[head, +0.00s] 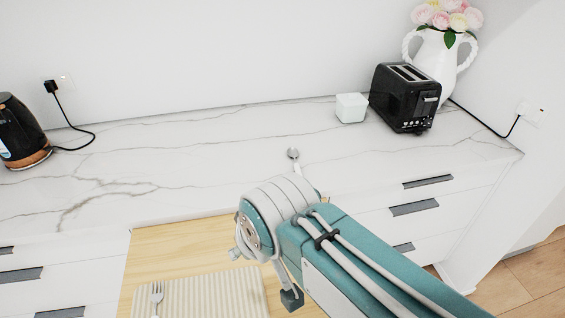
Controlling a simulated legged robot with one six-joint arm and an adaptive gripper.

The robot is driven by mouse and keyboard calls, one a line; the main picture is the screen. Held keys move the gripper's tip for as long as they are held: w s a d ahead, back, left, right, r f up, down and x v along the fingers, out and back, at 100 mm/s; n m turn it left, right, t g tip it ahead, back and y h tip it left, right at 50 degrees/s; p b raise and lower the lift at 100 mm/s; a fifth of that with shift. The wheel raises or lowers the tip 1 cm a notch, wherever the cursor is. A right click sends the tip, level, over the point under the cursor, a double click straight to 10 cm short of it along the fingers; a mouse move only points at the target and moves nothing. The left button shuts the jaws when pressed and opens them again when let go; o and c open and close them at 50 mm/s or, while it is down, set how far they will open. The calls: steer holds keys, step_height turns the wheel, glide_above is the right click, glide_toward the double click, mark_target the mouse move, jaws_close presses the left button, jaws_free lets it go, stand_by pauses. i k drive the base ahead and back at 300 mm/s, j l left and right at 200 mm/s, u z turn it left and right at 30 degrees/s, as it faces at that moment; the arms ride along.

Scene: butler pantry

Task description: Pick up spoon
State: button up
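A metal spoon (293,154) lies on the white marble counter, near the picture's middle. Its bowl points toward the wall, and the lower end of its handle runs out of sight behind my arm. My teal and grey arm reaches in from the lower right, its rounded joint just below the spoon. Of my gripper, only what look like small grey and dark parts (290,298) show below that joint, over the wooden surface. I cannot tell its opening. The spoon's bowl is clear of the arm, and I see nothing gripping it.
A black toaster (405,98), a pale square container (351,108) and a white flower vase (437,56) stand back right. A black kettle (20,132) stands left. A fork (157,297) lies on a striped mat (215,295) on the wooden surface (180,242). The middle counter is mostly clear.

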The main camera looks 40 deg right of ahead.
mark_target(293, 152)
steer(key=l+u, duration=0.15)
steer(key=l, duration=0.25)
steer(key=k+l+u, duration=0.15)
steer(key=l, duration=0.3)
steer(key=l+u, duration=0.1)
steer(key=l, duration=0.45)
steer(key=i, duration=0.05)
